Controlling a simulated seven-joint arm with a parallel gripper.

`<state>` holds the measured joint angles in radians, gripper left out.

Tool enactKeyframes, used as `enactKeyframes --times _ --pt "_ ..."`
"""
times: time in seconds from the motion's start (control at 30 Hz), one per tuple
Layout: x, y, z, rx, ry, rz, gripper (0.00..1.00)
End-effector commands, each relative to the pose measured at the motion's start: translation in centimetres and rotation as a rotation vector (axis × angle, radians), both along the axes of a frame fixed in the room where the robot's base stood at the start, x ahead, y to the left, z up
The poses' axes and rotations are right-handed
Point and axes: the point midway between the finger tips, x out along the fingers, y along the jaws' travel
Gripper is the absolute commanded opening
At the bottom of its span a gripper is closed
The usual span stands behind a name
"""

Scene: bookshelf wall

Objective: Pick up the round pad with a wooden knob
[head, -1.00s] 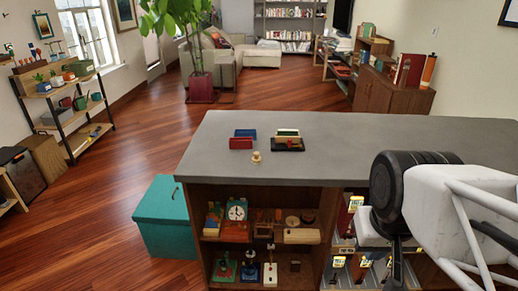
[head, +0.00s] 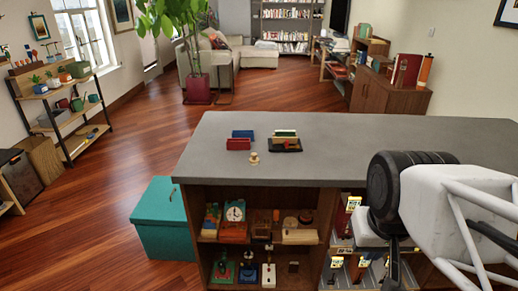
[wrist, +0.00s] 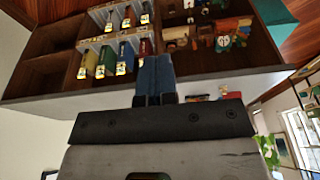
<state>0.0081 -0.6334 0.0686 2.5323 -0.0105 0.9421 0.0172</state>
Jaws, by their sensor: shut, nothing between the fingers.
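A small tan round piece with a wooden knob (head: 254,159) stands upright on the grey countertop (head: 345,160), close to its front edge. It looks like the round pad, though it is too small to see in detail. I cannot pick it out in the wrist view. My gripper (wrist: 157,66) is shut and empty in the wrist view, its two blue fingers together in front of the shelf unit. In the head view my arm is at the right, well apart from the pad, and the fingertips are hard to make out.
A red holder (head: 238,144), a blue block (head: 243,134) and a dark tray (head: 286,148) with a green and white piece sit behind the pad. Open shelves (head: 265,250) below hold small objects. A teal box (head: 163,222) stands on the floor at left. The countertop's right part is bare.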

Motion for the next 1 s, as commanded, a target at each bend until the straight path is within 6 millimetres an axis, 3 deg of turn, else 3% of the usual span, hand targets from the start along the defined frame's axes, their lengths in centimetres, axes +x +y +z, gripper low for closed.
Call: enactKeyframes --times 0.4,0.8,1.0 --pt "0.0 0.0 0.0 0.0 0.0 0.0 0.0" --pt "0.0 0.0 0.0 0.0 0.0 0.0 0.57" --pt "0.0 0.0 0.0 0.0 0.0 0.0 0.57"
